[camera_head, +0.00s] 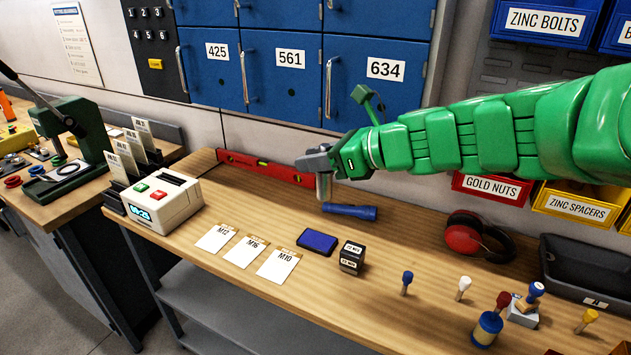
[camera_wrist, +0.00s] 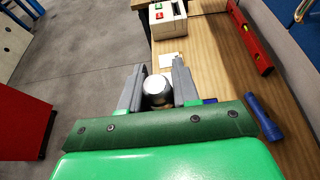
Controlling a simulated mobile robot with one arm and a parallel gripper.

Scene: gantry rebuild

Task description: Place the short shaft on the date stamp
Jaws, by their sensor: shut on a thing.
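The short shaft (camera_head: 324,187) is a grey metal cylinder. My gripper (camera_head: 318,161) is shut on it and holds it upright in the air above the workbench. In the wrist view the shaft's round pale top (camera_wrist: 158,87) shows between the two grey fingers. The date stamp (camera_head: 352,258) is a small dark block with white date labels, standing on the bench. In the head view it is lower and to the right of the shaft, apart from it. I cannot make out the stamp in the wrist view.
A blue ink pad (camera_head: 318,242) lies just left of the stamp, beside several white cards (camera_head: 278,266). A blue flashlight (camera_head: 350,211) lies behind. Several small-handled stamps (camera_head: 407,282) stand to the right. A red level (camera_head: 265,168) lies along the wall.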

